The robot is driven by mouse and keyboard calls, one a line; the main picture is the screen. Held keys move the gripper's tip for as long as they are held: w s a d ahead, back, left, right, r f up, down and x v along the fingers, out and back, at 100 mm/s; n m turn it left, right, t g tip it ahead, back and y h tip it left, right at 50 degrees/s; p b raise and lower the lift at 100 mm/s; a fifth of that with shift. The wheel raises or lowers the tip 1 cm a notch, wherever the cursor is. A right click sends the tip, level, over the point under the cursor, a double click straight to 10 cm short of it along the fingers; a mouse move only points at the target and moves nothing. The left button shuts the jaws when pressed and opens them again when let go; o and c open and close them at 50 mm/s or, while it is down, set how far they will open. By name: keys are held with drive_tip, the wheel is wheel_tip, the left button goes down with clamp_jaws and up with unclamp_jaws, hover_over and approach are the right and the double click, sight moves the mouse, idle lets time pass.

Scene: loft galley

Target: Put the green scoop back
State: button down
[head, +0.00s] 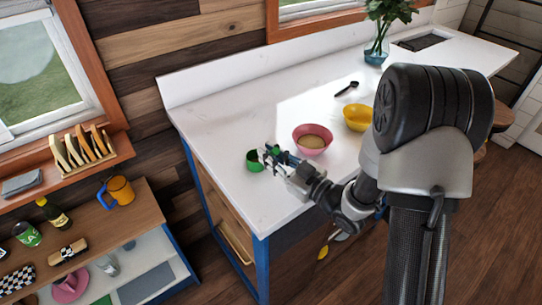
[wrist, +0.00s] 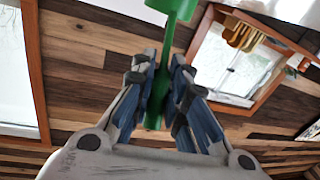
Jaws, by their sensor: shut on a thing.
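The green scoop (head: 254,163) is at the left front part of the white counter, left of a pink bowl (head: 312,151). My gripper (head: 271,156) is shut on the scoop's handle. In the wrist view the handle of the green scoop (wrist: 168,45) runs between the two fingers of my gripper (wrist: 160,78), with the scoop's cup end at the top edge, partly cut off. I cannot tell whether the scoop touches the counter. The pink bowl holds a tan substance.
A yellow bowl (head: 357,124), a dark spoon (head: 347,88) and a vase with leaves (head: 376,54) stand farther back on the counter (head: 225,110). The counter's left part is clear.

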drive_tip(key=c, duration=1.6)
unclamp_jaws()
